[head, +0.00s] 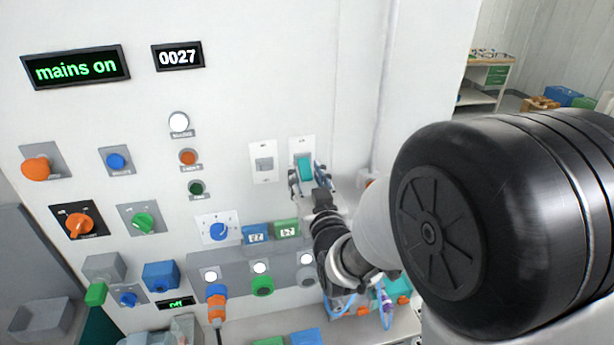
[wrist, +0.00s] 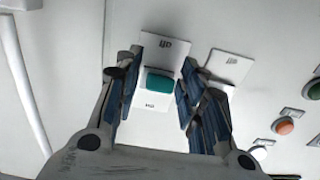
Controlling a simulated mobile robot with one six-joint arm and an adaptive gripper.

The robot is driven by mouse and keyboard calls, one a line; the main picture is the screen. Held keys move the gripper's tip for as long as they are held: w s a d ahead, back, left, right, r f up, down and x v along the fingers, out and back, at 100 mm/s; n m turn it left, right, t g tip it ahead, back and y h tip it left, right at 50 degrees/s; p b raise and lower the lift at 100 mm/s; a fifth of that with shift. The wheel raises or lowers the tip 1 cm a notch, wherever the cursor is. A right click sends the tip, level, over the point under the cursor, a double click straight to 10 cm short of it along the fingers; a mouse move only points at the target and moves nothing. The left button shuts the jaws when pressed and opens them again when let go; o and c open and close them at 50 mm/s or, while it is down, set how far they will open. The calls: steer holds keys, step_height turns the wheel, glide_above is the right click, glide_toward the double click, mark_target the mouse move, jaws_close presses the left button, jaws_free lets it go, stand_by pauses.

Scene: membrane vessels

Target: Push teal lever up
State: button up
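The teal lever (head: 304,167) is a rocker-like piece on a white plate (head: 295,144) on the wall panel, right of a similar plate with a pale lever. It also shows in the wrist view as a teal block (wrist: 159,83), between my fingers in that picture. My gripper (head: 309,177) is in front of the plate, its two fingers spread to either side of the teal lever. Whether the fingers touch the plate cannot be told.
The pale switch (head: 264,164) is close on the left. Blue and green boxes (head: 257,234) sit below my gripper, with knobs and buttons further left. A ledge (head: 385,328) with teal and blue items lies below my arm. The wall above the plates is clear.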

mark_target(304, 166)
jaws_close()
steer(key=shift+r, duration=0.15)
steer(key=r+g+p, duration=0.1)
steer(key=p, duration=0.1)
steer(key=g+p, duration=0.1)
steer(key=p, duration=0.2)
steer(key=shift+s+r+g+h, duration=0.15)
steer(key=shift+r+g+h, duration=0.25)
step_height(304, 166, up, 2)
steer(key=g+h+p, duration=0.1)
steer(key=g+p, duration=0.3)
steer(key=p, duration=0.4)
steer(key=shift+g+p, duration=0.4)
steer(key=shift+w+g+h+p, duration=0.2)
steer(key=shift+g+h+p, duration=0.1)
steer(key=shift+g+p, duration=0.25)
steer(key=shift+f+g+b, duration=0.1)
steer(key=shift+g+b, duration=0.25)
steer(key=shift+b, duration=0.05)
steer(key=shift+g, duration=0.3)
